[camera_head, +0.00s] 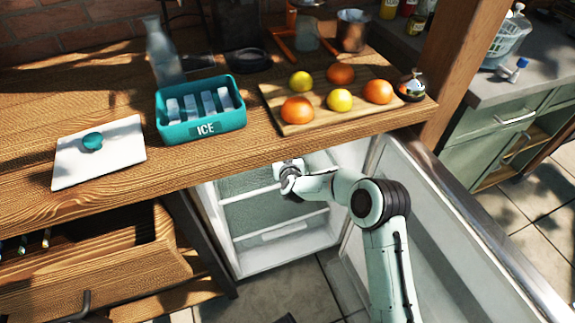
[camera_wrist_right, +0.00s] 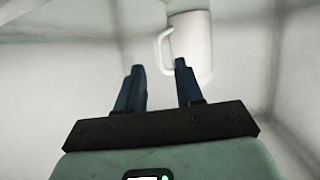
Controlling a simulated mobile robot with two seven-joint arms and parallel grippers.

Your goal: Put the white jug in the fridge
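The white jug (camera_wrist_right: 194,46) stands inside the fridge (camera_head: 290,262) in the right wrist view, at the top right of centre. Its handle faces left. The jug is hidden in the head view. My right gripper (camera_wrist_right: 158,68) is open, with its two dark fingers apart and nothing between them. The fingertips are just short of the jug, with the handle ahead of the gap. In the head view my right arm reaches into the fridge and its fingers are hidden under the counter edge. My left gripper is not in view.
The fridge door (camera_head: 455,235) stands open to the right of my arm. On the wooden counter above are a teal ice box (camera_head: 202,128), a fruit board (camera_head: 300,122) and a white board (camera_head: 75,175). A wooden drawer (camera_head: 110,265) is open at the left.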

